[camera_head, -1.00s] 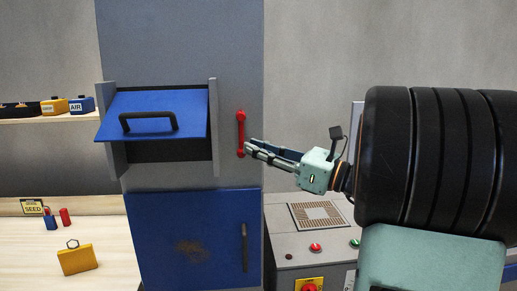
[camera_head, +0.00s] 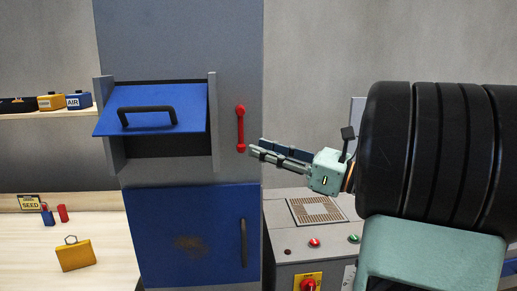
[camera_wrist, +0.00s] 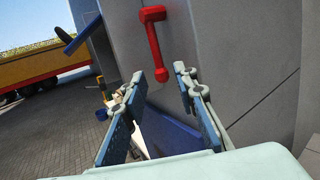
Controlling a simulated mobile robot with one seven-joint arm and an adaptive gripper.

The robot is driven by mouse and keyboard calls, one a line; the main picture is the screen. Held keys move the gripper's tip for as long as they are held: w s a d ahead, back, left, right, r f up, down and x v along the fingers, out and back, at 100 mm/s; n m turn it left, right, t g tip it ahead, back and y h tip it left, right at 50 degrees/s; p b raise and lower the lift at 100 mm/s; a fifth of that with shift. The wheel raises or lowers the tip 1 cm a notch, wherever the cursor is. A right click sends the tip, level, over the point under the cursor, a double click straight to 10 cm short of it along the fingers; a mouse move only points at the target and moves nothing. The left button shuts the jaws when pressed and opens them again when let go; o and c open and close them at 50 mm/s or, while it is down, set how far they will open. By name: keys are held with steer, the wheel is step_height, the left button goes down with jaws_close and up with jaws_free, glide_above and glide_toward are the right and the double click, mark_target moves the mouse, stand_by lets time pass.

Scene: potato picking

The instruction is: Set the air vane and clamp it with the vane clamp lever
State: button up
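The red vane clamp lever (camera_head: 240,128) hangs upright on the grey cabinet front, right of the hatch; it also shows in the wrist view (camera_wrist: 154,45). A tilted blue flap (camera_head: 185,117) with a black handle (camera_head: 147,118), apparently the air vane, leans outward over a dark opening. Its edge seems to show at the upper left of the wrist view (camera_wrist: 80,36). My gripper (camera_head: 256,146) is just right of the lever's lower end and points at the cabinet. In the wrist view its fingers (camera_wrist: 170,80) are apart with nothing between them. The lever lies beyond the fingertips, apart from them.
A lower blue door (camera_head: 190,235) with a vertical black handle is below the hatch. A control box (camera_head: 290,262) with buttons and a red knob stands below my gripper. A wooden bench at left holds a yellow weight (camera_head: 75,254); a shelf above holds an AIR block (camera_head: 78,100).

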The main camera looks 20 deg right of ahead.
steer(key=v, duration=0.9)
steer(key=shift+f, duration=0.2)
stand_by(0.3)
steer(key=shift+r, duration=0.1)
stand_by(0.4)
steer(key=v, duration=1.2)
stand_by(0.6)
steer(key=shift+s, duration=0.1)
steer(key=shift+a, duration=0.1)
stand_by(0.3)
